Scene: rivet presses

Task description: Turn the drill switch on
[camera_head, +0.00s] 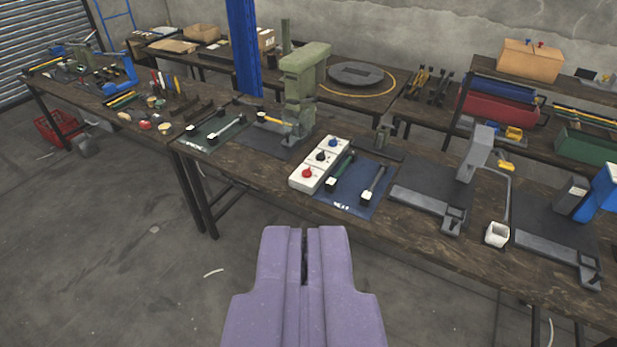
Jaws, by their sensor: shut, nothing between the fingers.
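My gripper (304,232) is purple and sits at the bottom middle of the view. Its two fingers are shut with nothing between them. It is over the floor, in front of the workbench (250,172) and apart from everything. A white control box (318,167) near the bench's front edge carries a red knob (307,173), a black knob (321,156) and a blue knob (333,143). I cannot tell which control, if any, is the drill switch. A green upright press-like machine (303,85) stands behind the box. I cannot tell whether it is the drill.
A blue mat (352,202) with two tools lies right of the box. A green mat (205,143) lies left. A blue post (243,48) rises behind. The floor (130,260) at front left is mostly clear.

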